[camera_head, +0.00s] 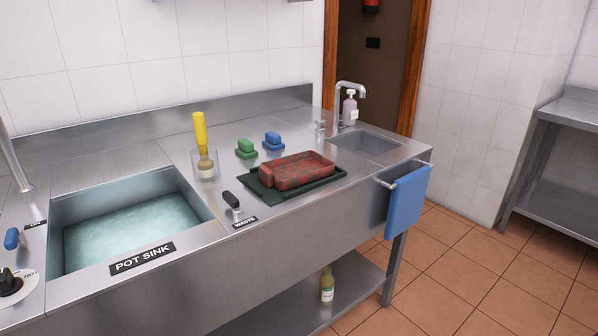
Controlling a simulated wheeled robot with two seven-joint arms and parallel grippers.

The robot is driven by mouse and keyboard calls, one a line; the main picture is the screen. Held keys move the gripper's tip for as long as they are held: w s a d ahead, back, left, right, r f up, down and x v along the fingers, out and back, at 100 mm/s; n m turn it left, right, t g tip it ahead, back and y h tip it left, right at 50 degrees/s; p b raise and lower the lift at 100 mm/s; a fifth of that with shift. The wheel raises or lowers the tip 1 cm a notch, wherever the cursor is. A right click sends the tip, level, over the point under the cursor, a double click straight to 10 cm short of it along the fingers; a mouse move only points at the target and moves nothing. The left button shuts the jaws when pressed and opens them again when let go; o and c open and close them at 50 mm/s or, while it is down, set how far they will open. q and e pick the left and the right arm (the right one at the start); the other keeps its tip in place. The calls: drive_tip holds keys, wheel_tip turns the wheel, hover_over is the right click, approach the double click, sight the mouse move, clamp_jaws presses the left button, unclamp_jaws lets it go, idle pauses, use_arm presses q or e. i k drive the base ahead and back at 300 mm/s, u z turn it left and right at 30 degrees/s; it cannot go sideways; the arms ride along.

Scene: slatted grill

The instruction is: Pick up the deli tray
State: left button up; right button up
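A red tray with a dark checked pattern and raised sides (302,174) sits on the steel counter, right of the pot sink. A flat dark green tray (324,182) lies under it, its edges showing around the red one. I cannot tell for sure which of the two is the deli tray. Nothing holds either of them. Neither of my grippers is in view.
Green (246,149) and blue (273,141) scrubbers stand behind the trays. A clear container with a yellow-handled brush (201,135) and a black-handled lever (231,201) are left. The water-filled pot sink (183,187) lies farther left. A small basin (366,145) and blue towel (407,203) are right.

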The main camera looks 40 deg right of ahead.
sight(285, 173)
drive_tip(key=k, duration=0.5)
drive_tip(key=z, duration=1.05)
drive_tip(key=i, duration=0.8)
